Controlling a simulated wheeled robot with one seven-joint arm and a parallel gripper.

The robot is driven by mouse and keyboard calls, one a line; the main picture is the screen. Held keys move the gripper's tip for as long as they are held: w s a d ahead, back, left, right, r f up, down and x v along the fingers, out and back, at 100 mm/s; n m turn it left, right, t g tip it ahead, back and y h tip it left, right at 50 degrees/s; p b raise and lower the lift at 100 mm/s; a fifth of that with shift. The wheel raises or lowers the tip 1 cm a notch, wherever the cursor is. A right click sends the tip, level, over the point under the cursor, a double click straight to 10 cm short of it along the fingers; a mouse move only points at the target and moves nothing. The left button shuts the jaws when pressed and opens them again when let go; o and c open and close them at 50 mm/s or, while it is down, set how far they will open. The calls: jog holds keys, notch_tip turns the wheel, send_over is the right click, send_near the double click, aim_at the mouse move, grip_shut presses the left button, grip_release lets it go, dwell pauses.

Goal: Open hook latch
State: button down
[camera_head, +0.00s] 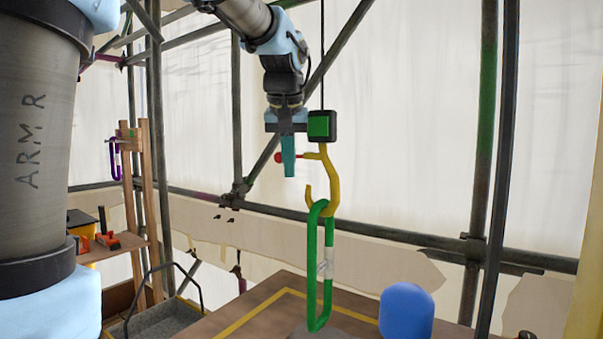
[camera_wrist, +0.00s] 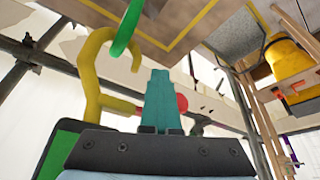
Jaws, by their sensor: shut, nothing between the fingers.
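A yellow hook (camera_head: 328,175) hangs from a black and green block (camera_head: 322,126) on a cable. A green elongated ring (camera_head: 328,262) hangs in the hook's bend. A short yellow arm with a red ball end (camera_head: 278,157) sticks out left from the hook's upper part. My gripper (camera_head: 289,170) has teal fingers, shut and empty, pointing down beside the red ball and left of the hook. In the wrist view the fingers (camera_wrist: 157,75) overlap the yellow arm, with the red ball (camera_wrist: 182,103) just right of them. I cannot tell whether they touch it. The hook (camera_wrist: 90,75) is at left.
A wooden table (camera_head: 255,312) with a yellow line lies below, with a blue rounded object (camera_head: 406,311) on it. Scaffold poles (camera_head: 486,150) stand around. A wooden rack (camera_head: 150,220) with tools is at left.

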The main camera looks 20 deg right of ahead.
jog(key=shift+w+a+r+p, duration=0.4)
jog(key=shift+w+a+r, duration=0.05)
jog(key=shift+w, duration=0.05)
jog(key=shift+w+a+r, duration=0.1)
jog(key=shift+w, duration=0.05)
jog(key=shift+s+d, duration=0.2)
jog(key=shift+s, duration=0.05)
jog(key=shift+s+d, duration=0.25)
jog(key=shift+s, duration=0.05)
dwell(0.4)
dwell(0.3)
notch_tip(320, 180, up, 7)
jog(key=p, duration=0.6)
jog(key=shift+s+d, duration=0.3)
jog(key=shift+s, duration=0.1)
dwell(1.2)
jog(key=shift+r, duration=0.2)
